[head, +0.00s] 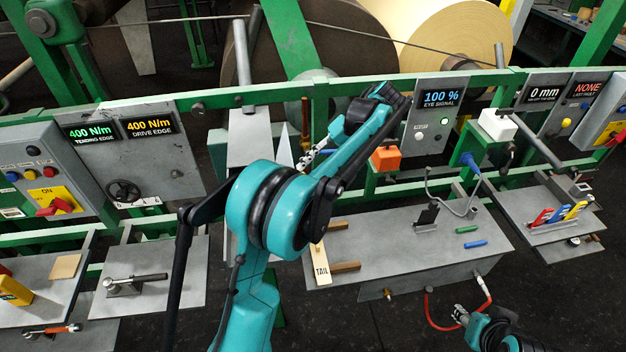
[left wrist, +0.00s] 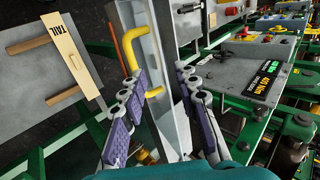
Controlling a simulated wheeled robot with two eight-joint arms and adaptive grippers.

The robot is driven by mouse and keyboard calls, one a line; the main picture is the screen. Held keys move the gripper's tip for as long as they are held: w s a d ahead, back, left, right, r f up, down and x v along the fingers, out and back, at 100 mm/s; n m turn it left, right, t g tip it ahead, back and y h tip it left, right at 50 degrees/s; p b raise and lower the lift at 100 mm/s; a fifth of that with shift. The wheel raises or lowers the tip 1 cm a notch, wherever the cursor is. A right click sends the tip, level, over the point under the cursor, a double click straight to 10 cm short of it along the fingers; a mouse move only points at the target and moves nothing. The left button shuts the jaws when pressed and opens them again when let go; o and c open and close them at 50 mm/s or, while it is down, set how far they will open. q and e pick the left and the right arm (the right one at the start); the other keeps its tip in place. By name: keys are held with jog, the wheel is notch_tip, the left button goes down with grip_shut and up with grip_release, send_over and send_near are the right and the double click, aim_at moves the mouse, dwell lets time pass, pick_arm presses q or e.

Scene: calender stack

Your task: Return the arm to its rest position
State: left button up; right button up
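My left arm, teal with black joints, fills the middle of the head view, and its gripper (head: 312,158) is at a grey upright plate by the green rail. In the left wrist view the left gripper (left wrist: 158,76) has its two purple-padded fingers spread apart, with nothing held between them. A grey metal channel (left wrist: 168,105) lies beyond the gap, and a bent yellow handle (left wrist: 131,48) is partly hidden behind one finger. My right gripper (head: 464,314) is low at the lower right of the head view, beside a red hose; its fingers are too small to judge.
A grey bench (head: 375,245) holds a board marked TAIL (head: 321,268), pens and a black stand. An orange box (head: 386,158) sits near the left forearm. Control panels line the green rail (head: 290,95). Rolls stand behind. Dark floor (head: 350,325) is open in front.

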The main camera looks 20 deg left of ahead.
pick_arm(q)
notch_tip(320, 180, up, 3)
jog(key=shift+a+f, duration=0.1)
jog(key=shift+f, duration=0.05)
dwell(0.4)
jog(key=s+d+f+m+t+h, duration=0.2)
jog(key=s+d+f+t, duration=0.15)
jog(key=s, duration=0.35)
jog(key=s+d+f+m+t+h, duration=0.2)
jog(key=s+f+m+t+h, duration=0.15)
jog(key=s, duration=0.35)
jog(key=s+d+f+m+t+h, duration=0.1)
jog(key=s+d+f+t+h, duration=0.15)
jog(key=s+t, duration=0.3)
notch_tip(320, 180, down, 14)
jog(key=b, duration=1.3)
jog(key=shift+s+d+r+y+b, duration=0.2)
jog(key=shift+s+d+y+b, duration=0.15)
jog(key=shift+s+d+y, duration=0.05)
